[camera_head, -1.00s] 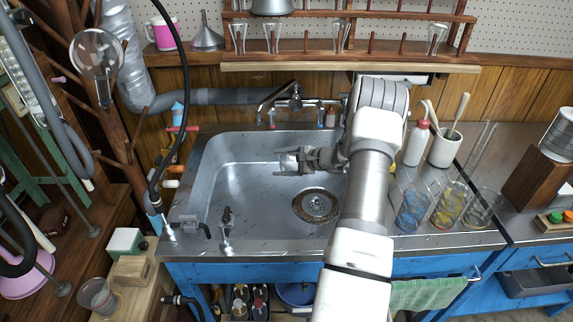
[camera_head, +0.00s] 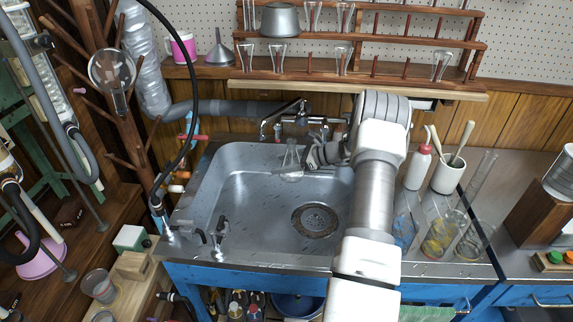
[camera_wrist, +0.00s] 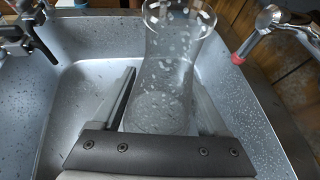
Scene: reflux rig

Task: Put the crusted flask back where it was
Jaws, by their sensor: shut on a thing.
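The crusted flask (camera_wrist: 168,75) is clear glass speckled with white spots, with a narrow waist and a wider top. My gripper (camera_wrist: 163,90) is shut on it, one finger on each side, in the wrist view. In the head view the flask (camera_head: 291,157) shows small and roughly upright at my gripper (camera_head: 294,170), above the back of the steel sink (camera_head: 215,200). Its lower end is partly hidden by the gripper in the wrist view.
A wooden rack (camera_head: 400,88) with pegs and several upturned glasses is on the wall behind. The faucet (camera_head: 285,117) stands close behind the flask. A round glass flask (camera_head: 110,66) hangs on a peg tree at left. Glass beakers (camera_head: 440,238) stand right of the sink.

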